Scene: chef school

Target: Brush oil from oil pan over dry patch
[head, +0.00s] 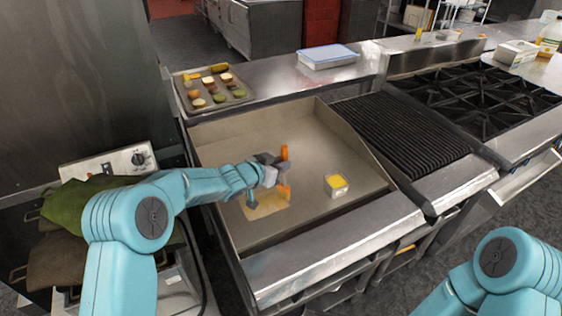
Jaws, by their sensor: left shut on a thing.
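My left gripper (270,170) is shut on an orange-handled brush (284,152) over the left part of the griddle. The handle stands upright, with its top above the fingers and more orange showing below them. The brush's bristle end is hard to make out. A pale tan dry patch (267,208) lies on the griddle below the gripper, partly covered by it. The oil pan (337,191), a small light square container with yellow oil inside, sits on the griddle to the right of the gripper. My right arm shows at lower right, but its gripper is out of frame.
The griddle (300,125) has raised metal walls; its back and right side are clear. A tray with several food pieces (215,92) and a blue-lidded container (328,56) stand on the back ledge. A ribbed grill (400,135) and burners (480,100) lie right. Green cloth (75,205) hangs left.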

